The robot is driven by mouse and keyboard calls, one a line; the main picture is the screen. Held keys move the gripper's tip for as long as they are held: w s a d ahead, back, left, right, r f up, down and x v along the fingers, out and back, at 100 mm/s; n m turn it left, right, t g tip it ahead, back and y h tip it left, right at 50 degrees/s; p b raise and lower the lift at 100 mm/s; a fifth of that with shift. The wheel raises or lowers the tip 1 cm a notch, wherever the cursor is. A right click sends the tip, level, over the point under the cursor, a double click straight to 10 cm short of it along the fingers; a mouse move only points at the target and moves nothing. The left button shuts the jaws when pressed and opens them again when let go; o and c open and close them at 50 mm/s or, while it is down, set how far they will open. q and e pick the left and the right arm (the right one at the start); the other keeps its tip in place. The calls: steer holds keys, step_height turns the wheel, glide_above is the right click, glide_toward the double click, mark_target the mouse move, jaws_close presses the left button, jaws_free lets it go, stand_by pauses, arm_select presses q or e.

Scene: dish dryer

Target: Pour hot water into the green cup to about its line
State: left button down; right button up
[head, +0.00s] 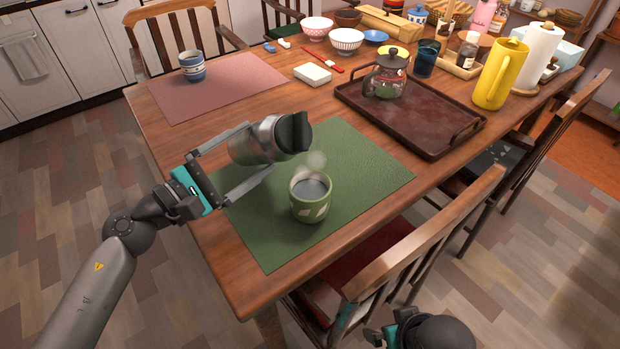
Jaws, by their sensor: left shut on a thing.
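The green cup (311,201) with pale leaf-like marks stands upright on the green placemat (376,174). Greyish liquid shows inside it and steam rises above it. My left gripper (260,148) is shut on a silver metal flask (254,145) with a black top (294,132). The flask is tipped far over, its top pointing right, above and behind the cup. No clear stream shows between flask and cup. The line in the cup cannot be made out. My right gripper (392,335) is only partly in view at the bottom edge, below the chair.
A dark tray (438,128) holding a glass teapot (386,78) is right of the placemat. A yellow jug (500,74) stands beyond it. A blue-white cup (192,66) stands on the pink placemat (225,95). A chair back (430,240) stands at the near table edge.

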arm_select(q)
steer(key=shift+s+d+r+n+p, duration=0.1)
steer(key=shift+d+r+n+p, duration=0.05)
steer(key=shift+r+n+p, duration=0.6)
steer(key=n+p, duration=0.1)
steer(key=n, duration=0.1)
steer(key=n+p, duration=0.1)
steer(key=n, duration=0.1)
steer(key=w+a+n+p, duration=0.1)
steer(key=n, duration=0.1)
steer(key=shift+w+r, duration=0.1)
steer(key=shift+r, duration=0.25)
steer(key=shift+w+a+f+n+p, duration=0.15)
steer(key=shift+n+p, duration=0.1)
steer(key=shift+n, duration=0.5)
steer(key=shift+w+d+f+n+p, duration=0.15)
steer(key=shift+n+p, duration=0.1)
steer(key=shift+n, duration=0.45)
arm_select(e)
steer(key=s+d+f+g, duration=0.1)
steer(key=s+f, duration=0.3)
steer(key=f, duration=0.7)
steer(key=shift+s+d+f+g, duration=0.15)
steer(key=shift+s+d+g, duration=0.15)
steer(key=shift+d, duration=0.1)
arm_select(q)
steer(key=shift+s+a, duration=0.1)
